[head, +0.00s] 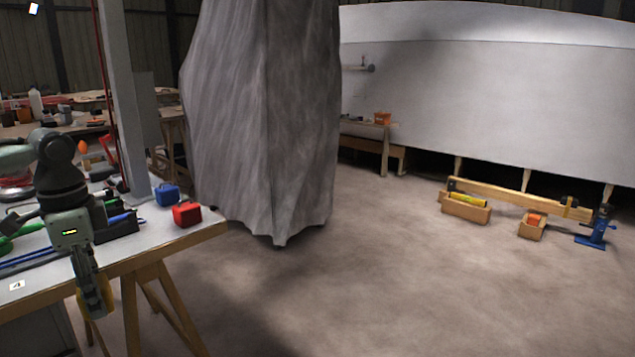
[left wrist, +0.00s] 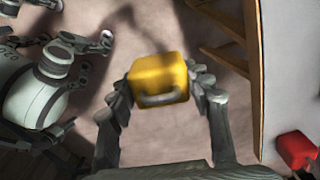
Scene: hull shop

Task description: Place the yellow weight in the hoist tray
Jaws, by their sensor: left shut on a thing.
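My left gripper (head: 95,297) hangs just off the front edge of the workbench, pointing down. It is shut on the yellow weight (head: 83,302), which is mostly hidden behind the fingers in the head view. In the left wrist view the yellow weight (left wrist: 158,85) is a rounded block with a grey handle, held between the two fingers (left wrist: 162,98) above the floor. I cannot make out the hoist tray in either view. My right gripper is not in view.
A red weight (head: 187,214) and a blue weight (head: 167,195) stand on the workbench (head: 150,246) near its right end, beside a post (head: 124,110). A grey hanging sheet (head: 265,120) blocks the middle. The floor to the right is open, with wooden boxes (head: 466,211) farther back.

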